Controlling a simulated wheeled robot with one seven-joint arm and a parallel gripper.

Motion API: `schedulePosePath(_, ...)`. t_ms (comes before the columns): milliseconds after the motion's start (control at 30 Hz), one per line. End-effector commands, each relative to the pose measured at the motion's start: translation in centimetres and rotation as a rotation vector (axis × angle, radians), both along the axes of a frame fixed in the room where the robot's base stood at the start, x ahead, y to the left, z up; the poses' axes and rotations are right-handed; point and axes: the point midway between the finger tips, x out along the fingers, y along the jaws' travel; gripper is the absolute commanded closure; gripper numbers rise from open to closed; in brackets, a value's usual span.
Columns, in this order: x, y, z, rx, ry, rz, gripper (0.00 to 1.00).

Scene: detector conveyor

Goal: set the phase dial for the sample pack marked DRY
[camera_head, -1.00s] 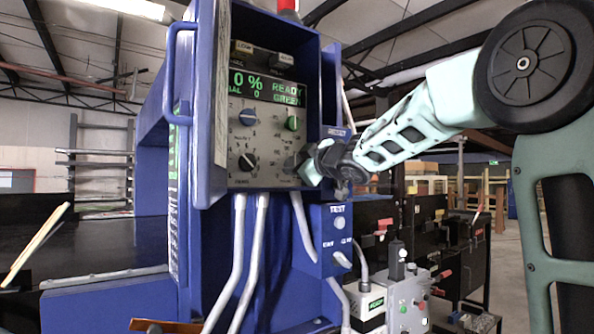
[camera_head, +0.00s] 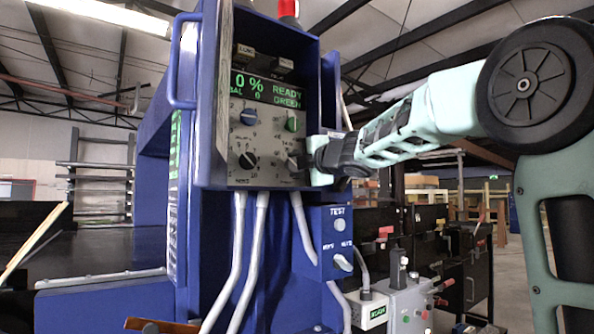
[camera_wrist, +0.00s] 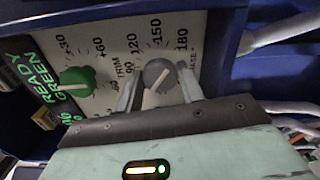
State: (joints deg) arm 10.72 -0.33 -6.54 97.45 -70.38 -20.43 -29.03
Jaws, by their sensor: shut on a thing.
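The control panel (camera_head: 266,128) is grey and set in a blue cabinet. The phase dial (camera_wrist: 157,74), a grey knob with a white pointer line, is at its lower right, among printed numbers 120, 150 and 180. My gripper (camera_wrist: 160,88) is shut on this dial, one finger on each side. In the head view my gripper (camera_head: 306,166) hides most of the dial. The exact number the pointer meets is unclear. I can make out no sample pack marked DRY.
A green trim knob (camera_wrist: 77,80) sits beside the phase dial. The display (camera_head: 265,88) reads 0 % and READY GREEN. A blue TEST box (camera_head: 331,240) is below, near grey conduits.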

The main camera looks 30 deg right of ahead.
Motion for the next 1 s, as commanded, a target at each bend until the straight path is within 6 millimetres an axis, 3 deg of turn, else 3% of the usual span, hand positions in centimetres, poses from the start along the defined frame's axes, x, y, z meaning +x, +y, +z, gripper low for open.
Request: schedulePosePath(1000,0.06,0.01,-0.41,-0.936,-0.028,0.001,0.85)
